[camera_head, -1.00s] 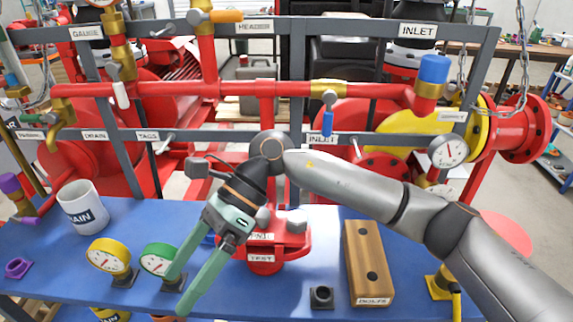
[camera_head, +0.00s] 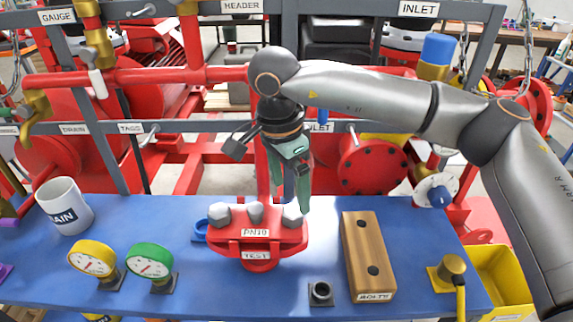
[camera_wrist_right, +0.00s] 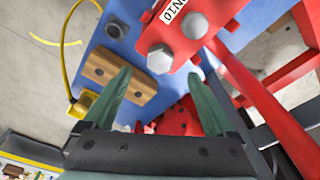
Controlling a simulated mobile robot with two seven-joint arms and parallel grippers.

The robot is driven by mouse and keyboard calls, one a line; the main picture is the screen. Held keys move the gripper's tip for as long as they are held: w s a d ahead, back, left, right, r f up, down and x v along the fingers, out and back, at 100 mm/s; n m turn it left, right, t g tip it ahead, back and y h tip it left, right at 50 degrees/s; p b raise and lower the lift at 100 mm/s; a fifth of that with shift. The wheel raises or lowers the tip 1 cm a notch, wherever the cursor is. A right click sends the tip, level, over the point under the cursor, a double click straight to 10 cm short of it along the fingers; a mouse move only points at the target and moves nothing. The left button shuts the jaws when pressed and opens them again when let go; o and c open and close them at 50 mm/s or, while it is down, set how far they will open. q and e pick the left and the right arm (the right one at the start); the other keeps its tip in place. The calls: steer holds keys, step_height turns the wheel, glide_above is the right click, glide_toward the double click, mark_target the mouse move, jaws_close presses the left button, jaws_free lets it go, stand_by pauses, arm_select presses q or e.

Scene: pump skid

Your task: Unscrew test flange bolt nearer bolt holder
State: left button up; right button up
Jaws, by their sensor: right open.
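The red test flange (camera_head: 257,250) stands on the blue bench with grey hex bolts along its top. The bolt nearer the bolt holder (camera_head: 292,215) is at its right end and also shows in the right wrist view (camera_wrist_right: 160,58). The wooden bolt holder (camera_head: 360,245), with two dark holes, lies to the right; it also shows in the right wrist view (camera_wrist_right: 120,83). My right gripper (camera_head: 298,200) is open, green fingers pointing down just above and beside that bolt. In the right wrist view its fingers (camera_wrist_right: 159,76) are spread and empty. My left gripper is out of view.
A yellow gauge (camera_head: 92,258) and a green gauge (camera_head: 150,261) stand left of the flange, with a white mug (camera_head: 65,205) behind. A small dark socket (camera_head: 320,292) sits in front. The red pipes and grey frame rise behind the bench.

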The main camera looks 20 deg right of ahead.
mark_target(292, 211)
steer(key=f, duration=0.6)
steer(key=shift+w+d, duration=0.1)
steer(key=shift+d, duration=0.25)
